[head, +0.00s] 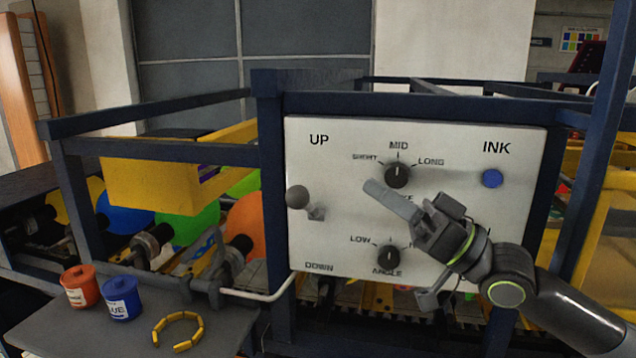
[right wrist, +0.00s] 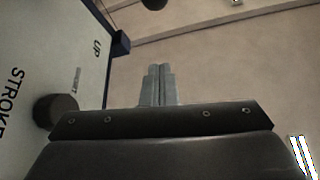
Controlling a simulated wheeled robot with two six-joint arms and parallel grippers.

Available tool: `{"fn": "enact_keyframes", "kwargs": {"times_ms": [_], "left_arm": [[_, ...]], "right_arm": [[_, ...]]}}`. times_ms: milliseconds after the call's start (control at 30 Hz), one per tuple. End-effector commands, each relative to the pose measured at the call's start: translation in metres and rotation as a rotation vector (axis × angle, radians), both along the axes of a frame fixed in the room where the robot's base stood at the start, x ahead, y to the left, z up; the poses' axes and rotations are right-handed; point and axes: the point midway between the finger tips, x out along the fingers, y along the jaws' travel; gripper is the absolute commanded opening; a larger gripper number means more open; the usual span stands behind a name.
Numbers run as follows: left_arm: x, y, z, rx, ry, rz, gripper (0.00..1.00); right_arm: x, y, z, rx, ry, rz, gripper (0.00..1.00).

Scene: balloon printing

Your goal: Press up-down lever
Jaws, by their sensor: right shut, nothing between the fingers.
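The up-down lever (head: 298,197) is a grey ball knob on a short stem at the left of the white control panel (head: 340,240), between the words UP and DOWN. The ball sits up and left of its base. My right gripper (head: 372,190) is in front of the panel, right of the lever and just below the upper dial. It is shut and empty, apart from the lever. In the right wrist view the shut fingers (right wrist: 158,85) point past the panel's UP corner. A dark round tip (right wrist: 153,3), perhaps the lever's ball, shows at the top edge. My left gripper is not in view.
The panel also bears an upper dial (head: 397,174), a lower dial (head: 388,257) and a blue INK button (head: 492,178). A dark blue frame (head: 272,190) surrounds it. Red (head: 78,287) and blue (head: 120,299) ink pots and a yellow ring (head: 160,333) rest on the grey shelf, lower left.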

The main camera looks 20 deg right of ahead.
Motion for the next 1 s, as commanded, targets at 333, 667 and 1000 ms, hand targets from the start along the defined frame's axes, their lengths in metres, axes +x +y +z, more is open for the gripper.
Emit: {"fn": "enact_keyframes", "kwargs": {"times_ms": [333,667,1000], "left_arm": [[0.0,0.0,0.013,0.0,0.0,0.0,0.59],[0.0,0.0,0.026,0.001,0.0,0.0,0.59],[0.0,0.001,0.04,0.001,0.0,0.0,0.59]], "right_arm": [[0.016,0.019,0.016,0.005,-0.002,0.003,0.0],[0.035,0.041,0.032,0.006,0.0,0.004,0.0],[0.056,0.065,0.041,0.005,0.005,0.004,0.0]]}}
